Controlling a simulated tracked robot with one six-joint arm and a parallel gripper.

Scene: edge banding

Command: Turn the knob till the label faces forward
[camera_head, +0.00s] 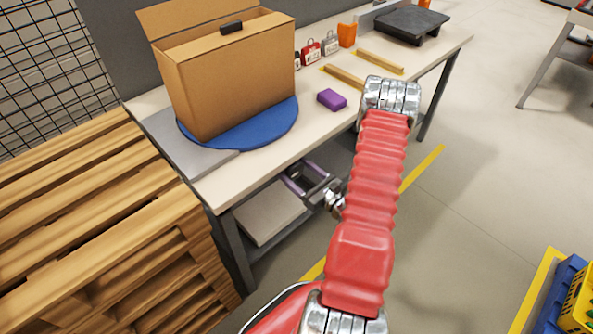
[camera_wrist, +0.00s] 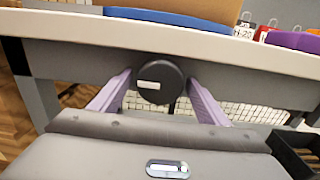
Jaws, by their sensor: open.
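A round dark knob (camera_wrist: 166,93) sits under the table's front edge in the wrist view. A small white label (camera_wrist: 149,85) shows on its face, left of the middle, lying nearly level with a slight tilt. My gripper (camera_wrist: 158,88) is open, with one purple finger on each side of the knob. There seem to be gaps at the sides, but I cannot tell whether the fingertips touch it. In the head view my gripper (camera_head: 302,178) is low at the table's front edge, and I cannot make out the knob there.
A worktable (camera_head: 300,150) carries a large cardboard box (camera_head: 235,80) on a blue disc (camera_head: 270,128). A purple block (camera_head: 331,99), wooden strips and padlocks lie farther along. Wooden pallets (camera_head: 90,220) stand at the left. A lower shelf (camera_head: 270,212) is under the table.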

